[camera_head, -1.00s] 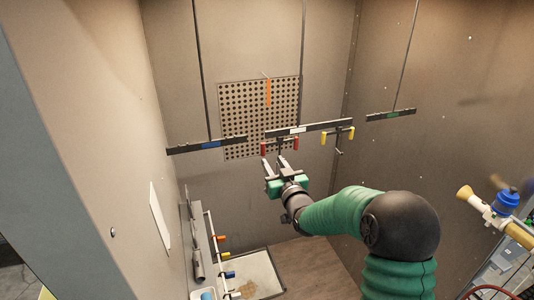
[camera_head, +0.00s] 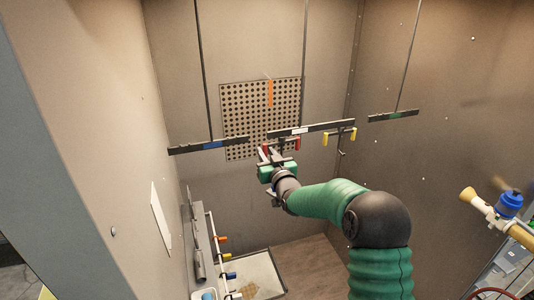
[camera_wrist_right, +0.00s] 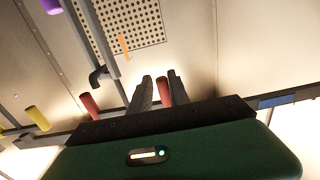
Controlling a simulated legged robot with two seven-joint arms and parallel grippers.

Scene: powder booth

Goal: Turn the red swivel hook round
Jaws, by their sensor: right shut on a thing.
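The red swivel hook hangs under the middle dark bar with a white label (camera_head: 300,131). Its right red handle (camera_head: 298,144) shows clear in the head view. My right gripper (camera_head: 270,154) is at its left red handle, partly hidden by the jaws. In the wrist view, the jaws (camera_wrist_right: 160,90) stand on both sides of that red handle (camera_wrist_right: 165,89), closed on it. The other red handle (camera_wrist_right: 90,105) is free, to the left there, with a dark hook end (camera_wrist_right: 98,76) above it. My left gripper is out of view.
A yellow-handled hook (camera_head: 325,139) hangs close on the right of the same bar. Bars with blue (camera_head: 209,146) and green (camera_head: 394,115) labels hang either side. A perforated panel (camera_head: 240,100) is on the wall behind. A rack with coloured pegs (camera_head: 213,240) stands at lower left.

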